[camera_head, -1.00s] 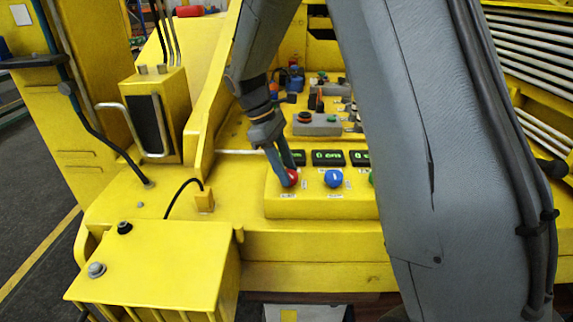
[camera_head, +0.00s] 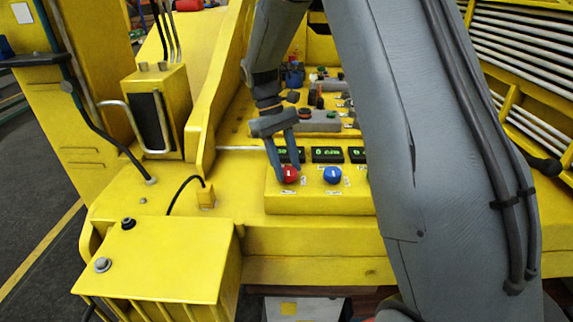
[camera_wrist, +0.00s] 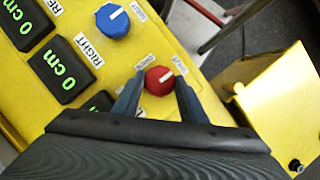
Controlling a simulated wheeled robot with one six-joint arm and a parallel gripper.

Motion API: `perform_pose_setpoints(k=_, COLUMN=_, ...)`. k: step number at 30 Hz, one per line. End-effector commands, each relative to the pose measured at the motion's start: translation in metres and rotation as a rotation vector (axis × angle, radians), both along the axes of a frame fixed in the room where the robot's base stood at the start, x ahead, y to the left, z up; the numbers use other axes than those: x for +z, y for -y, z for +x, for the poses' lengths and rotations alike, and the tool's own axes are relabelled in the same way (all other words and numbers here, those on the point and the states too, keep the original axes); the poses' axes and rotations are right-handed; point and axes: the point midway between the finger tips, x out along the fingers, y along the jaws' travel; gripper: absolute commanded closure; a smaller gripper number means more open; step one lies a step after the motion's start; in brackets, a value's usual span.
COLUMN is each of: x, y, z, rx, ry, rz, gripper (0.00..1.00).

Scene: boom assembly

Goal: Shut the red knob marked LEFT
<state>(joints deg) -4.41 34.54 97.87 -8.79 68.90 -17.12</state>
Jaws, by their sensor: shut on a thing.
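The red knob (camera_head: 290,174) sits at the left end of the yellow control panel's row of knobs. In the wrist view the red knob (camera_wrist: 159,80) lies between the two fingers, its white pointer line slanting. My gripper (camera_head: 283,176) reaches down over it and is shut on it. In the wrist view my gripper (camera_wrist: 157,92) has one blue-grey finger on each side of the knob. Small labels stand beside the knob, too small to read surely. The display nearest the knob is partly hidden by my gripper.
A blue knob (camera_head: 332,175) sits just right of the red one, below a green-lit display (camera_head: 327,155). A grey box with buttons (camera_head: 318,121) stands behind. A yellow box (camera_head: 160,262) and a black cable (camera_head: 181,190) are at the left. My arm hides the panel's right part.

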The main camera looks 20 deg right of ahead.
Motion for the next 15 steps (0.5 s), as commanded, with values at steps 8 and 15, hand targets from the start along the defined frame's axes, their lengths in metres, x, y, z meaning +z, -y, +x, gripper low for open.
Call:
perform_pose_setpoints(k=8, x=0.0, y=0.0003, z=0.0004, rx=-0.003, ry=0.001, rz=-0.001, gripper=0.84)
perform_pose_setpoints(k=15, x=0.0, y=0.0003, z=0.0004, rx=-0.003, ry=0.001, rz=-0.001, gripper=0.43)
